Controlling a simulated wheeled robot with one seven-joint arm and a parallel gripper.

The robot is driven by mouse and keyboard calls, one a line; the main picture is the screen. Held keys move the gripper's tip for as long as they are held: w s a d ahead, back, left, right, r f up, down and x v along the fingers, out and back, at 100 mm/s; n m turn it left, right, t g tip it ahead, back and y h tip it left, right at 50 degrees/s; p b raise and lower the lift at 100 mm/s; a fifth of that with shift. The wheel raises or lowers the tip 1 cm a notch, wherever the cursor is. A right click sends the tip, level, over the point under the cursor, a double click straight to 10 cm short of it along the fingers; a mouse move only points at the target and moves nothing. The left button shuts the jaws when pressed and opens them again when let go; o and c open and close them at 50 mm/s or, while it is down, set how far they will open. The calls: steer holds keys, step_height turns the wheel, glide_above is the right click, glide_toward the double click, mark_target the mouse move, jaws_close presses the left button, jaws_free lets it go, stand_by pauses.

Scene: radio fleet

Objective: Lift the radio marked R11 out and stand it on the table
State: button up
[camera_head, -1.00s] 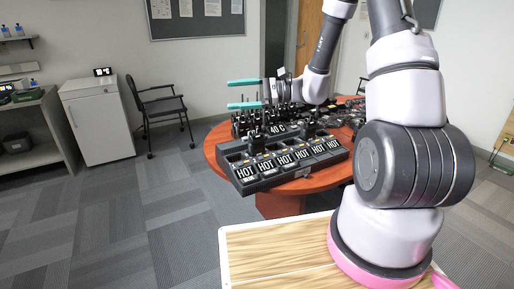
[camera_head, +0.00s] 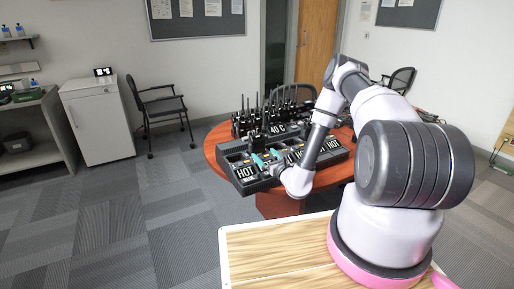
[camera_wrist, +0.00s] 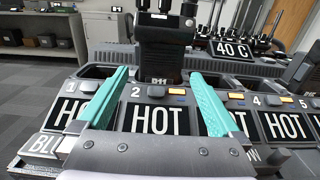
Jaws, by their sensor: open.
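In the wrist view, the black radio marked R11 (camera_wrist: 160,62) stands upright in a charger pocket at number 2, behind a HOT plate. Its top is cut off by the frame edge. My gripper (camera_wrist: 160,74) is open, with one teal finger to the left of the radio and one to the right; they appear apart from it. In the head view, my gripper (camera_head: 262,160) is low over the front charger (camera_head: 246,184), and my arm hides part of that charger.
The front charger has several pockets with HOT plates. Behind it, a second bank with a 40 C sign (camera_head: 277,129) holds several radios with upright antennas. Both stand on the round red-brown table (camera_head: 212,150). Some pockets beside R11 look empty.

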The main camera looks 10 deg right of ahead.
mark_target(258, 149)
steer(key=x, duration=0.8)
steer(key=shift+f, duration=0.15)
